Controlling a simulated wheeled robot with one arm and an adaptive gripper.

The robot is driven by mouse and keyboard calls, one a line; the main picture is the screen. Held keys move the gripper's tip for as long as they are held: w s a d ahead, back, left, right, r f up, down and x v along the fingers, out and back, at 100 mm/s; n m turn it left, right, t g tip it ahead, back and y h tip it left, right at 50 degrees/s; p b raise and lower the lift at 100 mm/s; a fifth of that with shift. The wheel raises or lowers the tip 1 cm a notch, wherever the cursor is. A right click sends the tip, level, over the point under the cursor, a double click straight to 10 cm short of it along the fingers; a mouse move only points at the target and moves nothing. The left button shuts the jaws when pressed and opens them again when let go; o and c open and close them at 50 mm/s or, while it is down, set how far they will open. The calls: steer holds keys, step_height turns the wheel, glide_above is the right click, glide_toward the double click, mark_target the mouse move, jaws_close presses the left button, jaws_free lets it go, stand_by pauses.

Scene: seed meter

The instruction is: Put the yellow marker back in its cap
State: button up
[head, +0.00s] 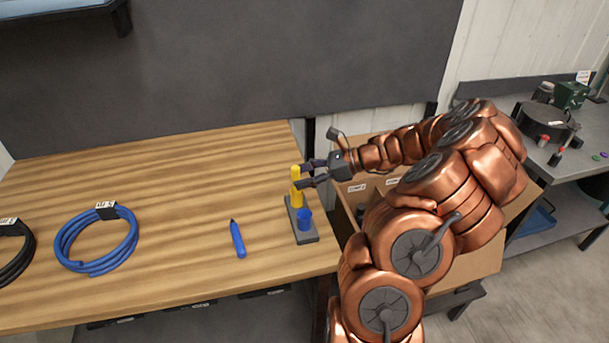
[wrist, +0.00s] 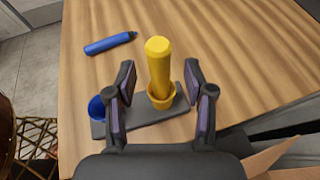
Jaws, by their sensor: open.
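The yellow marker (head: 296,175) stands upright with its lower end in the yellow cap (head: 297,199) on the dark grey holder (head: 308,238). In the wrist view the yellow marker (wrist: 158,66) rises out of the yellow cap (wrist: 161,97). My gripper (head: 305,173) is level with the marker. In the wrist view my gripper (wrist: 164,86) is open, with one finger on each side of the marker and gaps between. How deep the marker sits in the cap is hidden.
A blue cap (head: 305,220) stands in the holder's near end. A blue marker (head: 238,239) lies on the wooden table (head: 180,210) to the left. A coil of blue cable (head: 97,240) and a black coil (head: 17,240) lie farther left. Cardboard boxes (head: 440,300) stand right of the table.

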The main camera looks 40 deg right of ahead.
steer(key=v, duration=1.2)
steer(key=shift+s, duration=0.1)
steer(key=s+a+r+n+g+h, duration=0.15)
steer(key=a+n+g, duration=0.35)
steer(key=a, duration=0.8)
steer(key=a+r+n+g, duration=0.3)
steer(key=a+n, duration=0.5)
steer(key=a, duration=0.5)
steer(key=s+a+f+n+g+h, duration=0.1)
steer(key=s+a+n+h, duration=0.25)
steer(key=s, duration=0.35)
steer(key=s+a+f+n+g+h, duration=0.2)
steer(key=s+a+n, duration=0.25)
steer(key=s, duration=0.25)
steer(key=s+d+f+n+h, duration=0.1)
steer(key=s+d+n+h, duration=0.2)
steer(key=s, duration=0.3)
steer(key=shift+s+f+n+t, duration=0.3)
steer(key=shift+f+n+t, duration=0.1)
steer(key=shift+n, duration=0.5)
